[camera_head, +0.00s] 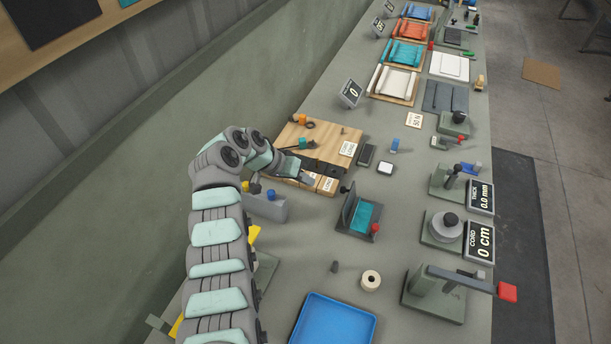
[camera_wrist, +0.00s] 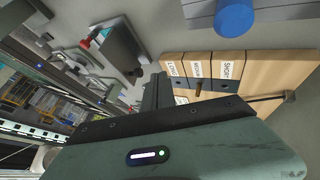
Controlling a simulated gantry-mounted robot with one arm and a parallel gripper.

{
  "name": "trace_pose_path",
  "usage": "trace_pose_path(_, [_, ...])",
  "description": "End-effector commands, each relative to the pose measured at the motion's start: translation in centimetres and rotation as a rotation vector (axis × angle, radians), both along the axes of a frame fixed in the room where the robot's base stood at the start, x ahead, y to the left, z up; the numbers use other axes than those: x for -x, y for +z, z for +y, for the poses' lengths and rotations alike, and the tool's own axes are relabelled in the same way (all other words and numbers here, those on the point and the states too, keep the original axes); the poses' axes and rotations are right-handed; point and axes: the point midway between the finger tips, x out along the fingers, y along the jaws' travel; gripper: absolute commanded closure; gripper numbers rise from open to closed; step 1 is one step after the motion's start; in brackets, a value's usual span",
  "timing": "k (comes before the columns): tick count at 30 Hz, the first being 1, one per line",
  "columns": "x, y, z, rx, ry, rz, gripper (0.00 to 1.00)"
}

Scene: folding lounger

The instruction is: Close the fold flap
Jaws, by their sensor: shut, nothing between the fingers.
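The likely fold flap (camera_head: 348,207) is a dark panel standing raised along the left side of a small folder with a teal pad (camera_head: 363,216) and a red knob (camera_head: 375,228). In the wrist view, my gripper's dark fingers (camera_wrist: 157,90) are together and empty.
The wooden block (camera_head: 325,140) has several labelled front faces close to my gripper. A grey stand (camera_head: 265,207) with coloured knobs is left of the folder. A blue tray (camera_head: 335,322) and a tape roll (camera_head: 371,281) lie nearer. Bench around the folder is mostly clear.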

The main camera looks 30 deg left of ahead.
Motion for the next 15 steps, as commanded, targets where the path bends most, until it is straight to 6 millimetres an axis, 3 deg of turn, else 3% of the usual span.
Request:
trace_pose_path(4, [-1.0, -1.9, -0.9, 0.001, 0.001, 0.003, 1.00])
trace_pose_path(15, [-2.7, -4.4, -2.1, -0.002, 0.003, -0.001, 1.00])
